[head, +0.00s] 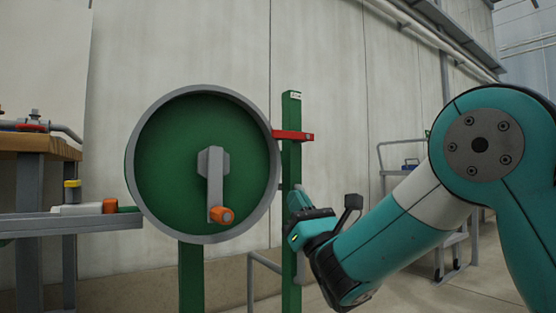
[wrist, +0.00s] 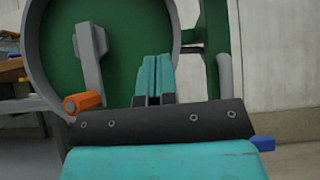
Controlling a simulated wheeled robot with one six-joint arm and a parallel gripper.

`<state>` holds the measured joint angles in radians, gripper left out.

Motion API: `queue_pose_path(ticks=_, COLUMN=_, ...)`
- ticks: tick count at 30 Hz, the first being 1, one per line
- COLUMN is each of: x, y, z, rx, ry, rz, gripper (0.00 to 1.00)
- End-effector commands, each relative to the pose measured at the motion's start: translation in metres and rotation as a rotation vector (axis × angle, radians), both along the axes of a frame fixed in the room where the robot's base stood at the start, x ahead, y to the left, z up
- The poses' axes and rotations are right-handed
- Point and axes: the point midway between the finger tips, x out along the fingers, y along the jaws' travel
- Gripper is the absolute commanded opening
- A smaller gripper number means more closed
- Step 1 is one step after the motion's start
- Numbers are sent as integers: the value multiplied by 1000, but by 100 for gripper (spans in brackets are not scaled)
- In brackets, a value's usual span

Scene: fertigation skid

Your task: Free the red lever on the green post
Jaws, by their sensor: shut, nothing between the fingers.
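The green post (head: 291,165) stands upright right of a large round wheel housing. The red lever (head: 293,135) sticks out level across the post near its upper part, its left end close to the housing's rim. My gripper (head: 296,198) is below the lever, overlapping the post in the head view, apart from the lever. In the wrist view my gripper (wrist: 153,78) shows two teal fingers together, with nothing between them. The post (wrist: 214,45) is to their right there; I cannot make out the lever's red in that view.
The green disc in a grey ring (head: 131,165) carries a grey crank (head: 215,185) with an orange handle (head: 222,215). The handle (wrist: 82,102) is left of my fingers in the wrist view. A bench (head: 60,225) stands left. A pale wall is behind.

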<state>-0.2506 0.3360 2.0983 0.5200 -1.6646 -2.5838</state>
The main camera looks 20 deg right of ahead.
Motion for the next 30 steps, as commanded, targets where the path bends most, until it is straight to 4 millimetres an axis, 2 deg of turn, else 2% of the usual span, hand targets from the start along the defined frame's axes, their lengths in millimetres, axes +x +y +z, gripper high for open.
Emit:
queue_pose_path(ticks=8, x=4, y=2, z=6, rx=3, ry=3, rz=3, gripper=0)
queue_pose_path(ticks=24, x=62, y=20, z=73, rx=4, ry=4, rz=4, gripper=0)
queue_pose_path(ticks=30, x=68, y=22, z=97, rx=5, ry=4, rz=3, gripper=0)
